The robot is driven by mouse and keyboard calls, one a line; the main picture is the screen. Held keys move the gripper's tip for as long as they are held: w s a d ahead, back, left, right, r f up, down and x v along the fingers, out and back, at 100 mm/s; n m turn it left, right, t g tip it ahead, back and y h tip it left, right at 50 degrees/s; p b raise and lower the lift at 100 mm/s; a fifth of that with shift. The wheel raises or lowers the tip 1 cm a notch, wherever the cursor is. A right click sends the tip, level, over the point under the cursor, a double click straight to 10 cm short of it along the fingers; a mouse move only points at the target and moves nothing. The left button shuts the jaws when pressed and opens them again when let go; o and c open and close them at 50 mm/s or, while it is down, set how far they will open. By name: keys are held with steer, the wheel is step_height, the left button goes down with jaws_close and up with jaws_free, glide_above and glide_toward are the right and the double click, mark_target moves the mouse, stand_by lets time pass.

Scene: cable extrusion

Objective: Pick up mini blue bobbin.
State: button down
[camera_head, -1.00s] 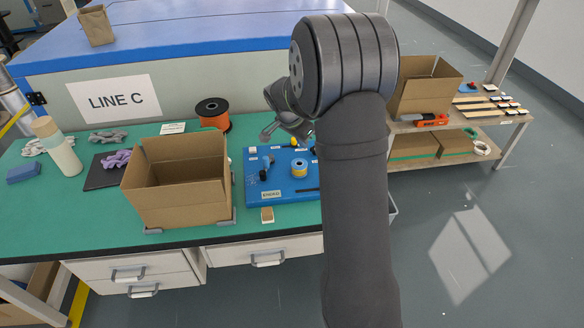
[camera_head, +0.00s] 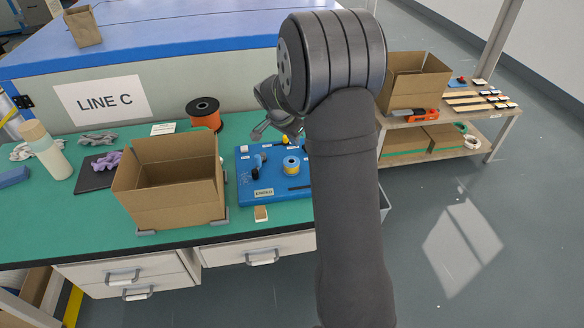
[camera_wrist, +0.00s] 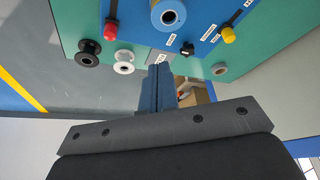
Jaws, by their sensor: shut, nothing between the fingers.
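In the wrist view a round spool (camera_wrist: 168,14) with a blue ring shows at the top edge, partly cut off. I cannot tell for sure which item is the mini blue bobbin. My gripper (camera_head: 262,131) hangs left of my arm, above the back of the board. In the wrist view my gripper (camera_wrist: 157,72) has its blue fingers together and empty, apart from the bobbins.
In the wrist view a black bobbin (camera_wrist: 88,52) and a white bobbin (camera_wrist: 124,62) stand at the left, with red (camera_wrist: 110,31) and yellow (camera_wrist: 228,35) ended items nearby. An open cardboard box (camera_head: 170,208) stands left of the board. An orange spool (camera_head: 204,113) stands behind it.

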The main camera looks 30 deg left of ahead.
steer(key=c, duration=0.5)
jaws_free()
step_height(320, 180, up, 4)
steer(key=r+m+g, duration=0.1)
steer(key=m+g, duration=0.3)
steer(key=m, duration=1.3)
glide_above(291, 166)
steer(key=w+a, duration=0.1)
steer(key=w, duration=0.1)
steer(key=shift+y, duration=0.3)
step_height(291, 166, down, 18)
steer(key=shift+r, duration=0.15)
